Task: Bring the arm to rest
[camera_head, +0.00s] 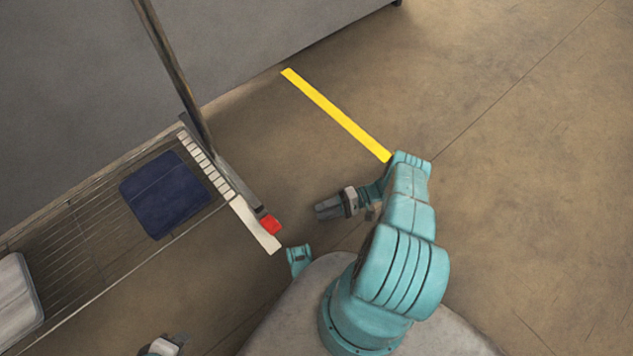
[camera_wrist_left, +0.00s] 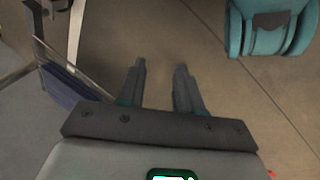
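My right arm (camera_head: 405,230) is teal and reaches up from my base, bent at the elbow. My right gripper (camera_head: 328,208) is dark grey and points left over bare floor, apart from the rack; from this side I cannot tell if its fingers are apart. My left gripper (camera_wrist_left: 160,88) shows in the left wrist view with its two dark fingers apart and nothing between them. In the head view only a small grey and white part, apparently of my left gripper's end, shows at the bottom edge.
A wire shelf rack (camera_head: 90,270) stands at left with a folded navy cloth (camera_head: 166,194) and a grey-white item (camera_head: 16,298) on it. A red block (camera_head: 270,225) is at its near corner. A yellow strip (camera_head: 335,113) marks the floor; the floor at right is clear.

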